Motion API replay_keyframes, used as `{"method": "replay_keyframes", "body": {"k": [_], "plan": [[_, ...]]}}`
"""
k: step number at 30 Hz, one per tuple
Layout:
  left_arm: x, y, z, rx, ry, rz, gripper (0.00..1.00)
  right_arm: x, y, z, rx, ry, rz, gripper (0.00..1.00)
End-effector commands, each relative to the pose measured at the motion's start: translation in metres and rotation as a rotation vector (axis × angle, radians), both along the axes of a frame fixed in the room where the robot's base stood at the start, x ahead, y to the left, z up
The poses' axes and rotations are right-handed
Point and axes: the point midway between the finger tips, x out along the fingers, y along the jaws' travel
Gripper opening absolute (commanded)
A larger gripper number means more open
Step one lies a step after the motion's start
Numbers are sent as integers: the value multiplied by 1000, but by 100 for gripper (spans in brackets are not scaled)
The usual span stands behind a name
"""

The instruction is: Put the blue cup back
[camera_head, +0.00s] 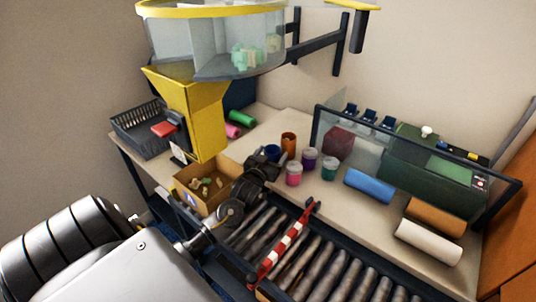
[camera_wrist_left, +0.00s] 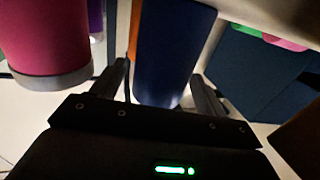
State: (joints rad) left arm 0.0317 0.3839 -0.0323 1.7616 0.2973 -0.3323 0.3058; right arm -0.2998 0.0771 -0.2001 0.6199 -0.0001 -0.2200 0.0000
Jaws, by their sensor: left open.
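The blue cup (camera_head: 272,152) stands on the table among several coloured cups, partly hidden by my left gripper (camera_head: 264,164). In the left wrist view, the blue cup (camera_wrist_left: 172,50) lies between the two open fingers of my left gripper (camera_wrist_left: 163,90). Whether the fingers touch it I cannot tell. My right gripper is not in view.
An orange cup (camera_head: 289,143), a purple cup (camera_head: 310,160), a pink cup (camera_head: 294,176) and a teal cup (camera_head: 329,168) stand close by. A cardboard box (camera_head: 190,200) sits left of my gripper, below a yellow chute (camera_head: 207,125). A roller conveyor (camera_head: 330,265) runs in front.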

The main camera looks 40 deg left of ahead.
Motion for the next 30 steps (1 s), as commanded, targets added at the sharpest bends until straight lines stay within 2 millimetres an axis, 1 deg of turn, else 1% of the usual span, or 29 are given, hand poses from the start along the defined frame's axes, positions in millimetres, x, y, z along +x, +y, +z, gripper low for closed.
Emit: {"method": "replay_keyframes", "body": {"k": [2,5,12,15,18,23,30], "plan": [[-6,-2,0,0,1,-1,74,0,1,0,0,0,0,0],[-22,-7,-1,-2,2,-2,74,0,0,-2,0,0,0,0],[-72,-21,0,-1,1,-1,74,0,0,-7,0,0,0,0],[-89,-26,1,-2,2,-1,74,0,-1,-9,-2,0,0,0],[-102,-30,1,-1,1,0,74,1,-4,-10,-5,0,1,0],[-113,-33,3,-1,-1,1,74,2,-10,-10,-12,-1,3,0],[-115,-34,3,0,-1,0,74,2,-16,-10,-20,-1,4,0]]}}
